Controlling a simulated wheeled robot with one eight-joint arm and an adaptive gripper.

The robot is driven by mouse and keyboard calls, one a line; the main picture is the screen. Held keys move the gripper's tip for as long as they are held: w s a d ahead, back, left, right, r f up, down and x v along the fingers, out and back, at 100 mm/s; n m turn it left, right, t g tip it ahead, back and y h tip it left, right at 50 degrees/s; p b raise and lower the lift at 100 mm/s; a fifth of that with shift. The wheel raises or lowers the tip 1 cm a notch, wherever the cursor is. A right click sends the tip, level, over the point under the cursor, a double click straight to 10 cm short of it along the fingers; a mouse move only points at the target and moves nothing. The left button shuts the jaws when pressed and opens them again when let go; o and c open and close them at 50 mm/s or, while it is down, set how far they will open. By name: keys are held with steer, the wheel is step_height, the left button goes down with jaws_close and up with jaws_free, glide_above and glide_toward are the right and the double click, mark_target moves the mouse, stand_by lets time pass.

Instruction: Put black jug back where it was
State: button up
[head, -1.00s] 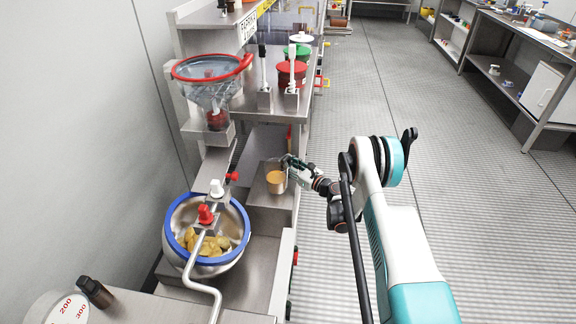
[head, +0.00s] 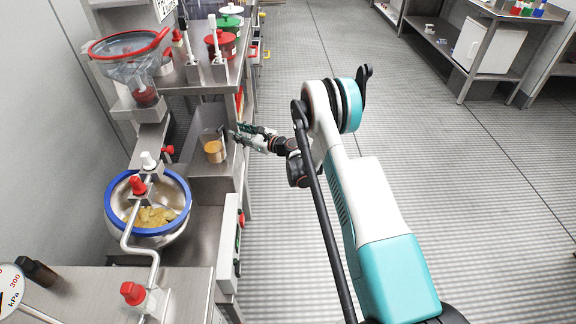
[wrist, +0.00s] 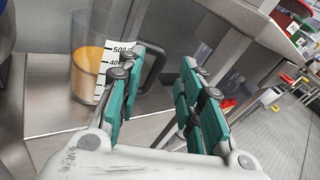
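The jug (head: 213,151) is clear with a black handle and holds orange-tan contents. It stands upright on a low steel ledge (head: 208,184) beside the unit. In the wrist view the jug (wrist: 88,72) is at upper left, with a white measuring scale, and its black handle (wrist: 155,68) points towards the fingers. My gripper (wrist: 163,88) is open, its teal fingers spread apart and empty. The left finger overlaps the jug's side of the view, partly covering the handle. In the head view my gripper (head: 238,133) is just right of the jug.
A steel bowl with a blue rim (head: 118,185) holds yellowish pieces, nearer and left. A red-rimmed clear hopper (head: 130,75) stands above it. Red (head: 221,47) and green (head: 230,20) lidded pots stand on the shelf behind. The floor to the right is open.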

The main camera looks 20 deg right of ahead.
steer(key=s+a+r+n+g+h, duration=0.1)
steer(key=s+a+r+n, duration=0.15)
steer(key=r, duration=0.45)
steer(key=s+a+r+n+g, duration=0.1)
steer(key=s+r+n, duration=0.25)
steer(key=r, duration=0.35)
steer(key=s+a+r+n+g+h, duration=0.1)
steer(key=s+r+n+g, duration=0.1)
steer(key=r+n, duration=0.35)
steer(key=s+a+r+n+g+h, duration=0.1)
steer(key=s+r+n, duration=0.2)
steer(key=s+r, duration=0.35)
steer(key=s+r+n+h, duration=0.2)
steer(key=s+r, duration=0.1)
steer(key=s, duration=0.6)
steer(key=s+d+n+h, duration=0.1)
steer(key=s+n, duration=0.2)
steer(key=s, duration=0.6)
steer(key=s+d+f+n+g+h, duration=0.1)
steer(key=s+n, duration=0.3)
steer(key=s, duration=0.5)
steer(key=s+d+f+n+h, duration=0.1)
steer(key=s+d+n+h, duration=0.1)
steer(key=s, duration=0.7)
steer(key=shift+s+d+n+g+h, duration=0.3)
steer(key=shift+s+d+n+g, duration=0.1)
steer(key=shift+d+n, duration=0.3)
steer(key=shift+a, duration=0.2)
